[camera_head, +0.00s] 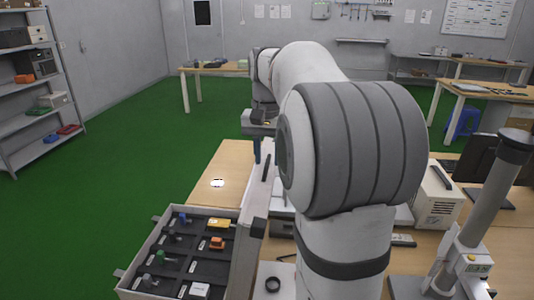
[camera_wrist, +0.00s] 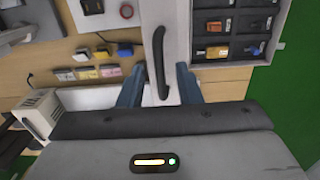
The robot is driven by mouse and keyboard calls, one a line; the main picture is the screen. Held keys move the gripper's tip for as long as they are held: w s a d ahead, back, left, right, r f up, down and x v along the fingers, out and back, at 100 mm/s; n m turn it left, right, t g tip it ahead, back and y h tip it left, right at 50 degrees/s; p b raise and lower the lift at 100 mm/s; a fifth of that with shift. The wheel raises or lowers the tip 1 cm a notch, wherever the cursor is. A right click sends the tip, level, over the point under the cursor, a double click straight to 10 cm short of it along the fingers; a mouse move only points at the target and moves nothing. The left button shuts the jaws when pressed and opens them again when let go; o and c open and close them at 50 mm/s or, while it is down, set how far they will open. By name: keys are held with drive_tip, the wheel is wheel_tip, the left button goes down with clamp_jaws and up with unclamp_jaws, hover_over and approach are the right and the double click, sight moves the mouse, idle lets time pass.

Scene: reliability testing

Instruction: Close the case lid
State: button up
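The grey case (camera_head: 146,248) stands open at the lower left of the head view, with small parts in its dark compartments. It also shows at the upper right of the wrist view (camera_wrist: 281,45). Its light grey lid (camera_head: 252,222) stands raised along the right side of the case. In the wrist view the lid (camera_wrist: 176,30) is seen nearly edge-on, with a black handle (camera_wrist: 159,62) on it. My gripper (camera_wrist: 160,68) is open, one blue finger on each side of the handle. In the head view my gripper (camera_head: 257,150) is partly hidden by my arm.
A wooden table (camera_head: 222,180) lies under the case. A white device (camera_head: 436,195), a monitor (camera_head: 474,160) and a grey post (camera_head: 490,200) stand to the right. Coloured boxes (camera_wrist: 88,73) and a roll of tape (camera_wrist: 125,49) lie left of the lid. Green floor is clear at left.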

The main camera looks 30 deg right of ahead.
drive_tip(key=shift+c, duration=0.3)
clamp_jaws()
idle(0.3)
